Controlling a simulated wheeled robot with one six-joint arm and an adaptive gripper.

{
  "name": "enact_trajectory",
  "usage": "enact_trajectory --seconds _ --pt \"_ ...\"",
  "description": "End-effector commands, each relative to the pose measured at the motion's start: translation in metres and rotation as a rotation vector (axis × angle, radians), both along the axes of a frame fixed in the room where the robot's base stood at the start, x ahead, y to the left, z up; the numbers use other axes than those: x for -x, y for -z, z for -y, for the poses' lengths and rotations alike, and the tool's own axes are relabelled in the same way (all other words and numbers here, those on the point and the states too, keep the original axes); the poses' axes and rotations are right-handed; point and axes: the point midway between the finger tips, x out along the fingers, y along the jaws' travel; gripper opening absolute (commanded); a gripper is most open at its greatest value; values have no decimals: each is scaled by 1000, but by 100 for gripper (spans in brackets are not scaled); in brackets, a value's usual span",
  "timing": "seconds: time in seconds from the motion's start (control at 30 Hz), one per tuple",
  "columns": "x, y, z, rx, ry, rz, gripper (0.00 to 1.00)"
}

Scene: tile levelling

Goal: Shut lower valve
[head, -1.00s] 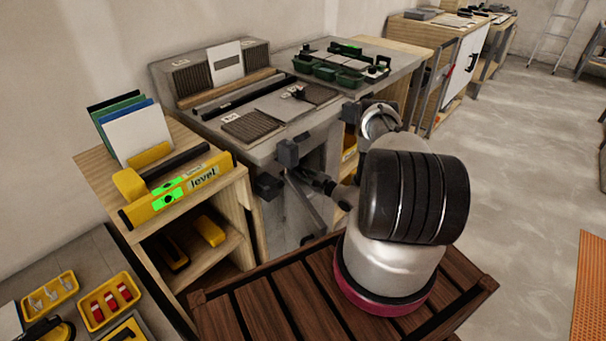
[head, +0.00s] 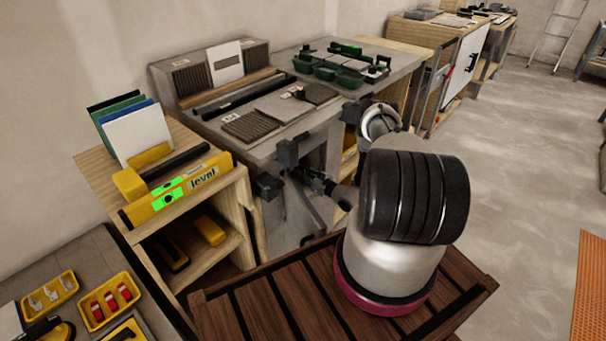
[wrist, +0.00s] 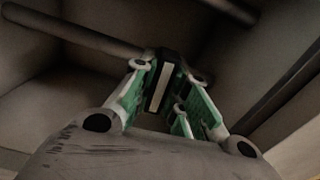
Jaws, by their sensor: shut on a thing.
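In the wrist view my gripper (wrist: 163,88) has its green-and-white fingers closed on a dark handle with a pale stripe (wrist: 159,85), which I take to be the lower valve's handle. A round bar runs behind it. In the head view my gripper (head: 312,180) is in shadow under the front of the grey bench, partly hidden by my own arm. Two dark blocks stick out at the bench front, an upper one (head: 288,153) and a lower one (head: 268,187). How far the valve is turned cannot be told.
The grey bench (head: 262,145) carries tiles and green trays (head: 335,73). A wooden shelf unit (head: 238,205) with a yellow level (head: 178,190) stands close on the left. Yellow trays (head: 110,300) lie at lower left. Open floor (head: 510,180) is at the right.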

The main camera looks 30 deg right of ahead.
Motion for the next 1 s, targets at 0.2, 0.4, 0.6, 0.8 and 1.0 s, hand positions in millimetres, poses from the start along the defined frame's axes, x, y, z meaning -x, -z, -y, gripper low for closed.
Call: enact_trajectory --seconds 0.2,0.4,0.6,0.8,1.0 --pt "-2 -2 -1 2 -2 5 0" --pt "-2 -2 -1 3 -1 4 38" --pt "-1 -1 0 2 -1 3 38" --pt "6 0 3 2 1 2 38" --pt "41 0 16 1 3 1 38"
